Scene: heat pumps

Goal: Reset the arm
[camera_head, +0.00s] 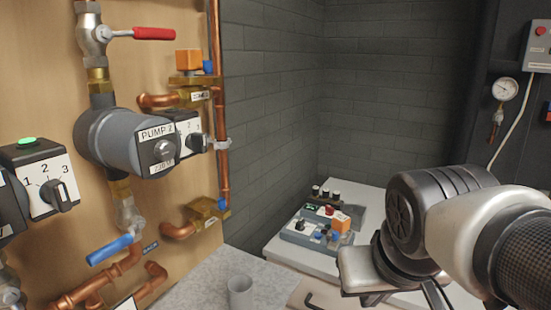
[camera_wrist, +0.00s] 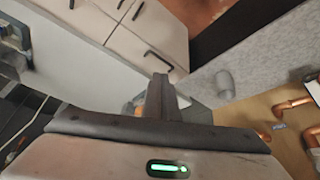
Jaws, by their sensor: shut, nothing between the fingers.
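My arm reaches in from the right in the head view, with the white hand of my gripper (camera_head: 362,268) at the lower right, above the white cabinet top. In the wrist view the two dark fingers of my gripper (camera_wrist: 163,85) are together, with nothing between them. The gripper is apart from the pump board and the cabinet. The fingertips are hard to make out in the head view.
Left is a wooden board with pump 2 (camera_head: 125,142), a red lever (camera_head: 153,34), a blue lever (camera_head: 110,250) and copper pipes. A grey cup (camera_head: 240,291) stands on the speckled counter. A blue-grey control box (camera_head: 305,238) lies on the cabinet. A gauge (camera_head: 505,89) hangs right.

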